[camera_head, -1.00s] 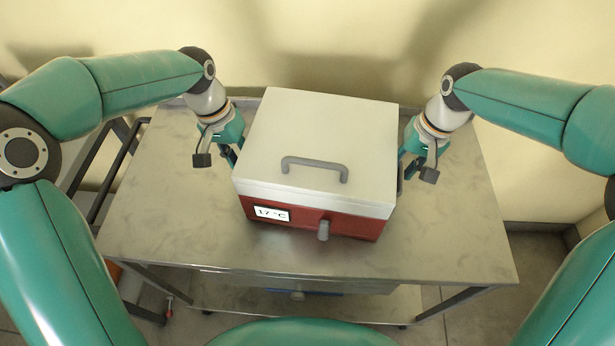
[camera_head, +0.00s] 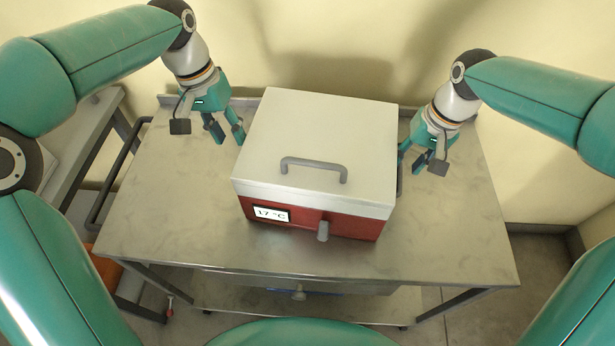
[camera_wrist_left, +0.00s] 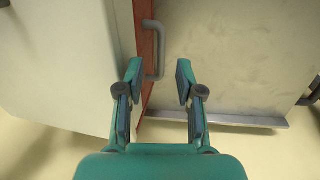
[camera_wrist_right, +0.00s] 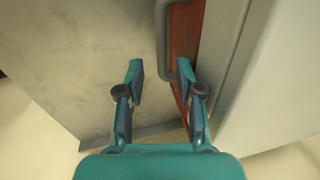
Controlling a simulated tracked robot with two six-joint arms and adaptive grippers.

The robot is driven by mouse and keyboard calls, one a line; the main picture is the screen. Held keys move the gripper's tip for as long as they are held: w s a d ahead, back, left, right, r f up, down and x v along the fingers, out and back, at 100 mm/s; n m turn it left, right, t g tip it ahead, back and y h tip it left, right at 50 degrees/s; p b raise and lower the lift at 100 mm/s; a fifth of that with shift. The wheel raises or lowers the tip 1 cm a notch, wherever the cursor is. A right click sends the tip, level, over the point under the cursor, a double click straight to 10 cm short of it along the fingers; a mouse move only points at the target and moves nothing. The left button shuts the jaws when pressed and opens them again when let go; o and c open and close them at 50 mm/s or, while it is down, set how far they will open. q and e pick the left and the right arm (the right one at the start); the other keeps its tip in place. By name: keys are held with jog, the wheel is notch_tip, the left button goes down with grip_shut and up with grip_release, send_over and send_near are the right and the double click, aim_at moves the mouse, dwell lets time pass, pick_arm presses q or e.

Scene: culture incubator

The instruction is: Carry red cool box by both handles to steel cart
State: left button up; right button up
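The red cool box (camera_head: 350,226) has a white lid (camera_head: 330,125) with a grey top handle and a 17 °C display. It stands upright on the steel cart's top (camera_head: 440,240). My left gripper (camera_head: 228,138) is open and empty, apart from the box's left side. The grey left side handle (camera_wrist_left: 157,55) shows ahead of its fingers in the left wrist view. My right gripper (camera_head: 412,160) is open close to the box's right side. The right side handle (camera_wrist_right: 166,45) lies ahead of and partly between its fingers in the right wrist view; contact cannot be told.
A push bar (camera_head: 112,180) is at the cart's left end. Another grey surface (camera_head: 75,130) stands beyond it, with an orange thing (camera_head: 108,268) below. The wall is close behind the cart. The cart top is bare left, right and in front of the box.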

notch_tip(320, 180, up, 9)
jog(key=d, duration=0.1)
jog(key=shift+d, duration=0.35)
jog(key=shift+s+r, duration=0.1)
